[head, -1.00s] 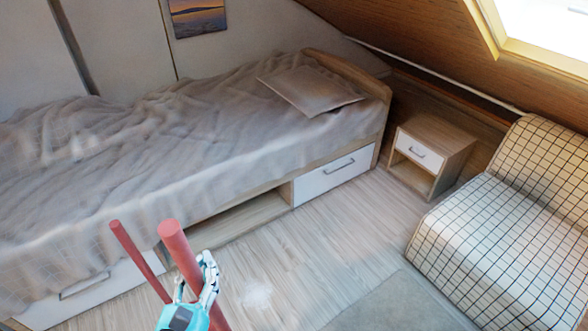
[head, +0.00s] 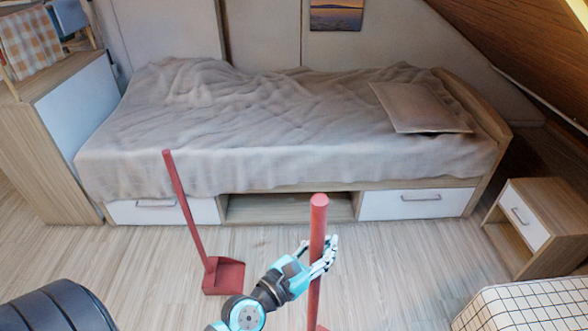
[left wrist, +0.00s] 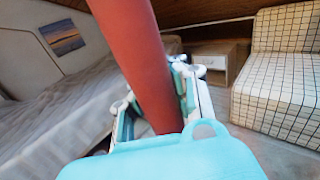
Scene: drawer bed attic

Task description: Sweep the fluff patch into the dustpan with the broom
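My left gripper (head: 325,262) is closed around the red handle of the broom (head: 318,225), which stands nearly upright in the head view. In the left wrist view the broom handle (left wrist: 143,65) runs between the fingers of my left gripper (left wrist: 165,95). The broom's lower end is cut off by the bottom edge of the head view. The red dustpan (head: 222,279) stands on the floor left of my left gripper, its long thin handle leaning up and left. I cannot make out the fluff patch now. My right gripper is not in view.
A bed (head: 290,167) with drawers and an open compartment stands behind. A nightstand (head: 528,225) and a checkered seat (head: 530,305) are at the right, a wooden cabinet (head: 75,130) at the left. The wooden floor (head: 400,265) is clear between broom and nightstand. A dark ribbed shape (head: 60,305) fills the lower left.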

